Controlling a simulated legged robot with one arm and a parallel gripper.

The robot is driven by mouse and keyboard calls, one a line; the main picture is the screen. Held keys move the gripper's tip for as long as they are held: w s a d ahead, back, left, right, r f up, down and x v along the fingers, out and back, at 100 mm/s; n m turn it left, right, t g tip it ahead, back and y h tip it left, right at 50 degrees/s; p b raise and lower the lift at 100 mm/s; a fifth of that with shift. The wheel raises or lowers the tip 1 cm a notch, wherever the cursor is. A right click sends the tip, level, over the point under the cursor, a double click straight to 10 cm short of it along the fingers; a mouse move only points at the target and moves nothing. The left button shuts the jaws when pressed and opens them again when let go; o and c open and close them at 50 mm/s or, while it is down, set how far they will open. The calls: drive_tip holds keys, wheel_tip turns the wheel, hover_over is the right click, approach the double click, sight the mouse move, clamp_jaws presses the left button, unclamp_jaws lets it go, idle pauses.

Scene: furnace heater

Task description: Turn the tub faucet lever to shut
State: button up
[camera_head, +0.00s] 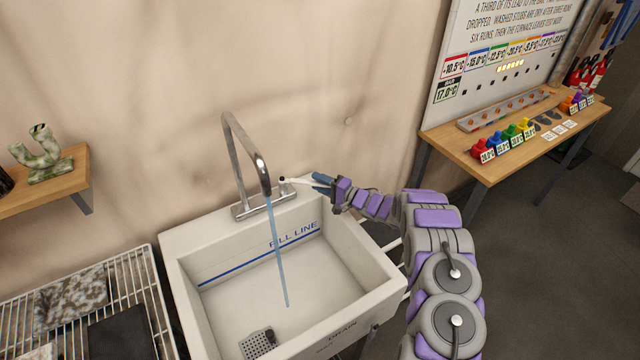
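A grey metal faucet (232,140) with a tall bent spout stands at the back edge of the white tub (185,245). A thin blue stream of water (279,250) runs from the spout into the tub. The faucet lever (298,182) is a small pale bar at the right of the faucet base, pointing right. My gripper (320,181) reaches in from the right, with its tip at the lever's outer end. The tip is small and overlaps the lever, so I cannot tell whether the fingers are closed on it or only beside it.
A wire rack (150,290) with dark and speckled slabs stands left of the tub. A wooden shelf (60,190) holds a mottled pipe piece. A wooden table (490,172) with coloured studs stands at the right. The wall is close behind the faucet.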

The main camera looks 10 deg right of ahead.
drive_tip(key=shift+c, duration=0.4)
clamp_jaws()
